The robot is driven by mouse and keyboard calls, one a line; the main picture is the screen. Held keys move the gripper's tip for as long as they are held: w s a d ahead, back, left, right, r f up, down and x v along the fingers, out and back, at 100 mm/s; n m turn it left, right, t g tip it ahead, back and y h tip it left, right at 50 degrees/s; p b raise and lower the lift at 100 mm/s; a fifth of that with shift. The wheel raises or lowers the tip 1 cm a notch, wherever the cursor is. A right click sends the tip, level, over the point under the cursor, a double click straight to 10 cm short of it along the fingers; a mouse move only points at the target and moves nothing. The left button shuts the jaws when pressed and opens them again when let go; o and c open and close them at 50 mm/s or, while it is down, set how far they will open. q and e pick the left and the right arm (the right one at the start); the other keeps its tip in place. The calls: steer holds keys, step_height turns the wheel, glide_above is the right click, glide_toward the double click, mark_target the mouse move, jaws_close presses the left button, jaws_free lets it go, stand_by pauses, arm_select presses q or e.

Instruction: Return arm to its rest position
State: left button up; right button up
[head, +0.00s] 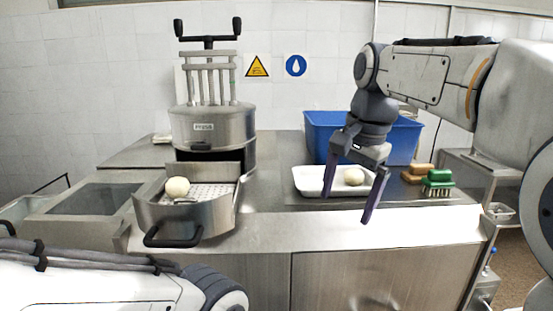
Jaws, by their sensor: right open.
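My right gripper (347,190) is open and empty, pointing down with its two purple fingers spread. It hangs in front of a white tray (309,181), and a pale round ball (353,176) in the tray shows between the fingers. My right arm reaches in from the right edge. Part of my left arm shows at the bottom left, but its gripper is out of the picture. A steel basket (208,217) with a perforated floor and a black handle stands on the left of the counter. Another pale ball (177,187) sits in it.
A steel press (208,128) stands behind the basket. A blue bin (325,132) is behind the tray. Green and tan brushes (438,179) lie right of the tray. The steel counter (265,190) is clear between basket and tray. A lower shelf unit (487,180) stands at the right.

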steer(key=s+a+f+n+g+b, duration=0.1)
steer(key=s+a+f+n, duration=0.3)
steer(key=s+f, duration=0.15)
steer(key=s+a+f+n+b, duration=0.2)
steer(key=s+a+f+n, duration=0.2)
steer(key=f, duration=0.3)
steer(key=s+f+n+g+b, duration=0.1)
steer(key=s+f+n, duration=0.8)
steer(key=s+f, duration=0.4)
steer(key=shift+s+f+b, duration=0.35)
steer(key=shift+s+f, duration=0.05)
